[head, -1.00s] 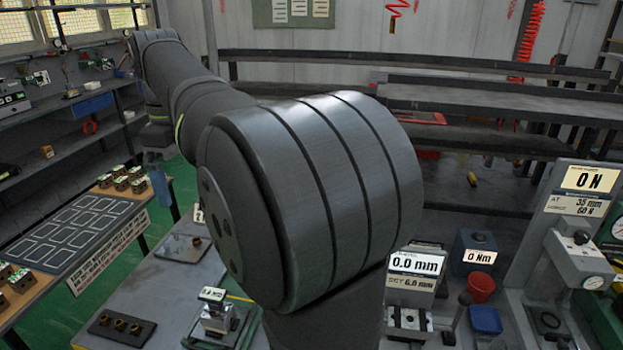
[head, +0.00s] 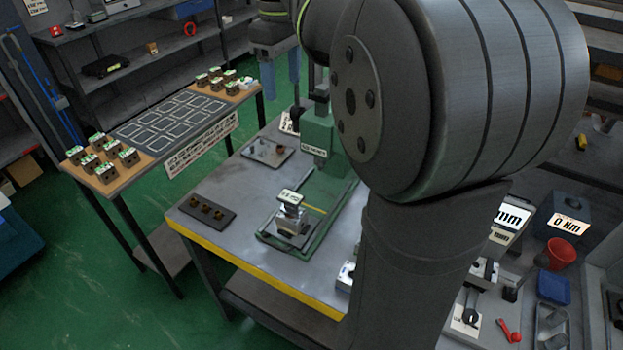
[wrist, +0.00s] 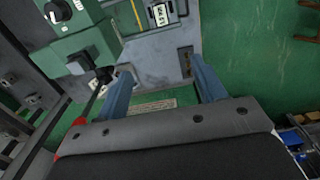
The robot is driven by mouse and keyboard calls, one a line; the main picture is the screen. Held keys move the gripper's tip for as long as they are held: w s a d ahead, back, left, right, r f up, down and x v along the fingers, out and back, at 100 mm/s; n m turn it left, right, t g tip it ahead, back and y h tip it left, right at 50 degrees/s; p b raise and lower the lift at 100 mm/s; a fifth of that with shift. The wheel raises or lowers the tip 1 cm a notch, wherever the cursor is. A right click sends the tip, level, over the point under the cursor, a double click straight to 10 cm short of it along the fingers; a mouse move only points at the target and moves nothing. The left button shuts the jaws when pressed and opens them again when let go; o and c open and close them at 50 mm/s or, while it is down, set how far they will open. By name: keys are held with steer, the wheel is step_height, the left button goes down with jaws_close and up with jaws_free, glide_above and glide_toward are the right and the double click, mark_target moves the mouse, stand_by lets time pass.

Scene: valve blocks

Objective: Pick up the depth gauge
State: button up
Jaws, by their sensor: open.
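My gripper (head: 280,82) hangs at the upper middle of the head view, above the far side of the grey workbench, with its blue fingers spread and empty. In the wrist view my gripper (wrist: 161,68) is open over the bench, with nothing between the fingers. I cannot pick out the depth gauge with certainty in either view. A grey tray (head: 256,154) with small items lies on the bench behind the dark plate; the items are too small to tell. My arm hides much of the right part of the bench.
A green press (head: 318,135) stands on the bench (head: 222,240), with a labelled block (head: 291,213) at its front. A dark plate (head: 222,217) with brass fittings lies near the yellow edge. A wooden side table (head: 103,176) bears valve blocks and an outlined mat (head: 172,121). A red cup (head: 561,253) stands right.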

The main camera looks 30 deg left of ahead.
mark_target(290, 197)
steer(key=f, duration=2.8)
steer(key=shift+w, duration=0.2)
steer(key=shift+s+d+f, duration=0.1)
steer(key=shift+s+f, duration=0.1)
steer(key=shift+f, duration=1.2)
steer(key=shift+s+d+f, duration=0.1)
steer(key=shift+s+f, duration=0.05)
steer(key=shift+f, duration=1.25)
steer(key=c, duration=1.2)
steer(key=shift+c, duration=0.2)
steer(key=shift+r, duration=0.15)
